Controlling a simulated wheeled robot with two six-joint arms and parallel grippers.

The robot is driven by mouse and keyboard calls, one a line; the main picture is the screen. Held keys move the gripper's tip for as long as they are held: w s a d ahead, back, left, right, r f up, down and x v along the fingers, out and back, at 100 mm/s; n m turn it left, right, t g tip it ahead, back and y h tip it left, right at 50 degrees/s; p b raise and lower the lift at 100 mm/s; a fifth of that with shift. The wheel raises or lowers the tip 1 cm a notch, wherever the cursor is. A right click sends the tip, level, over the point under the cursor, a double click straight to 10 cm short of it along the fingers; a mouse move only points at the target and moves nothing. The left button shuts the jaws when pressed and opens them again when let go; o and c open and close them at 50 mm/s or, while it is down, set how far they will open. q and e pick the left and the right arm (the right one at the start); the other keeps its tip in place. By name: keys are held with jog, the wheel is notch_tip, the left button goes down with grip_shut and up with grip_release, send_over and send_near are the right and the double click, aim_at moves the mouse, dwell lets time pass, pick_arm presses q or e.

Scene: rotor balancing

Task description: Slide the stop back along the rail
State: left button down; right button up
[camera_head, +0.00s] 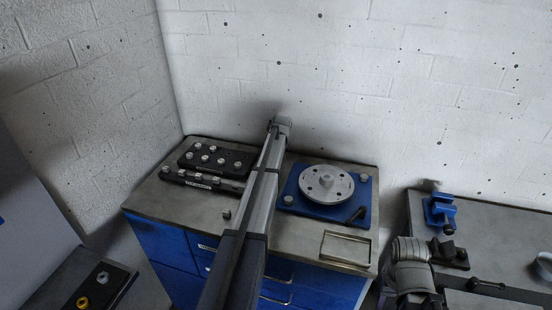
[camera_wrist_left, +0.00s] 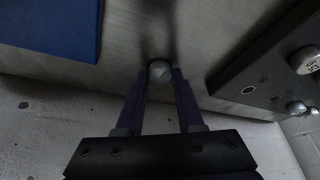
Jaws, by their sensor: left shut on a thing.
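My left gripper (camera_wrist_left: 160,82) is shut on a small round grey-topped piece (camera_wrist_left: 160,70), which sits between the fingertips in the left wrist view. I cannot tell from the frames whether this piece is the stop. In the head view my left arm reaches across the bench towards the back wall, and it hides the fingertips and the held piece. No rail can be made out clearly under the piece. My right gripper is not in view.
A blue plate (camera_head: 291,202) carries a grey rotor disc (camera_head: 326,184), right of my arm. A black block (camera_head: 233,155) with several silver weights lies left. An empty tray (camera_head: 346,236) is at the front right. A blue clamp (camera_head: 440,211) stands on the right bench.

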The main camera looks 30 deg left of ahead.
pick_arm(q)
jog(key=shift+w+d+n+g+y, duration=0.1)
jog(key=shift+n+g+y, duration=0.3)
jog(key=shift+n, duration=1.2)
